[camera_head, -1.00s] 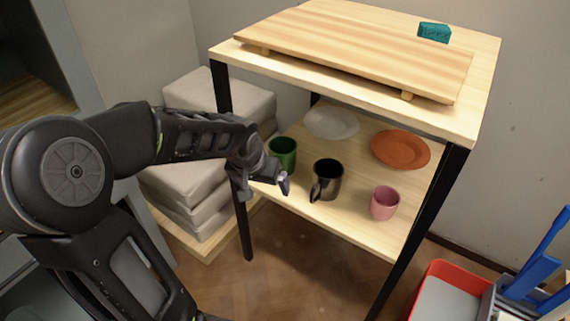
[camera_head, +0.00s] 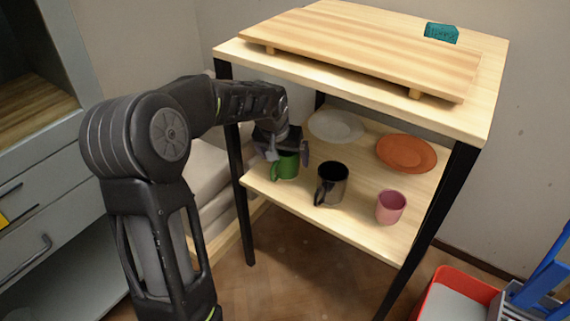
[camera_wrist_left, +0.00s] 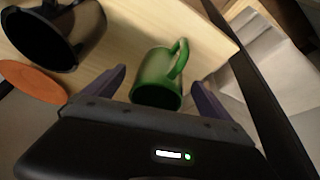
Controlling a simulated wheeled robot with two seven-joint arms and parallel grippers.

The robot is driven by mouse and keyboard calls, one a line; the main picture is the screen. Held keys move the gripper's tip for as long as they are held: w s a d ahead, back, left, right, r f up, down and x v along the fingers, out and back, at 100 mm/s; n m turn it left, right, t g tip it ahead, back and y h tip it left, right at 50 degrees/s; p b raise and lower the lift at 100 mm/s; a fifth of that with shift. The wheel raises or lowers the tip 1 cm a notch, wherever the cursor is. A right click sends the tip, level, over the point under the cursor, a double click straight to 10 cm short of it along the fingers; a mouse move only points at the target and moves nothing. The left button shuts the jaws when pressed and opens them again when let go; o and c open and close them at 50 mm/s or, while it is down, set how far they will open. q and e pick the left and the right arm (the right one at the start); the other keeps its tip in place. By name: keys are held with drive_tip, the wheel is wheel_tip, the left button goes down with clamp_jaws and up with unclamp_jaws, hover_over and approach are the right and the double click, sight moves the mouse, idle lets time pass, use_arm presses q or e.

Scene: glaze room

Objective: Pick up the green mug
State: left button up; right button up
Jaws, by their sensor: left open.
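The green mug (camera_head: 285,167) stands on the lower shelf at its left end, partly hidden by my left gripper in the head view. My left gripper (camera_head: 288,157) is open, just above and around the mug. In the left wrist view the green mug (camera_wrist_left: 158,80) lies between the two spread fingers of my left gripper (camera_wrist_left: 160,82), with its handle towards the top. Gaps show between the mug and the fingers. My right gripper is not in view.
A black mug (camera_head: 331,185) stands close to the right of the green mug, then a pink mug (camera_head: 390,207). A white plate (camera_head: 336,125) and an orange plate (camera_head: 406,153) lie behind. The wooden upper board (camera_head: 360,50) overhangs the shelf. A black leg (camera_head: 240,190) stands left.

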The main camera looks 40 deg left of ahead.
sight(286, 163)
use_arm(q)
drive_tip(key=b+x, duration=0.2)
drive_tip(key=x, duration=0.3)
drive_tip(key=shift+f, duration=0.1)
drive_tip(key=shift+c, duration=0.2)
idle(0.4)
drive_tip(key=c, duration=1.7)
wheel_tip(286, 163, up, 2)
drive_tip(key=shift+p, duration=0.6)
wheel_tip(286, 163, up, 2)
drive_tip(key=shift+r+p, duration=0.2)
drive_tip(key=shift+p, duration=0.4)
drive_tip(key=s+d, duration=0.1)
drive_tip(key=s, duration=0.4)
drive_tip(key=s+d+p, duration=0.1)
drive_tip(key=s+d, duration=0.1)
drive_tip(key=s, duration=0.4)
drive_tip(key=s+d+p, duration=0.1)
drive_tip(key=s, duration=0.5)
drive_tip(key=shift+s+d+f, duration=0.25)
drive_tip(key=shift+d+f, duration=0.1)
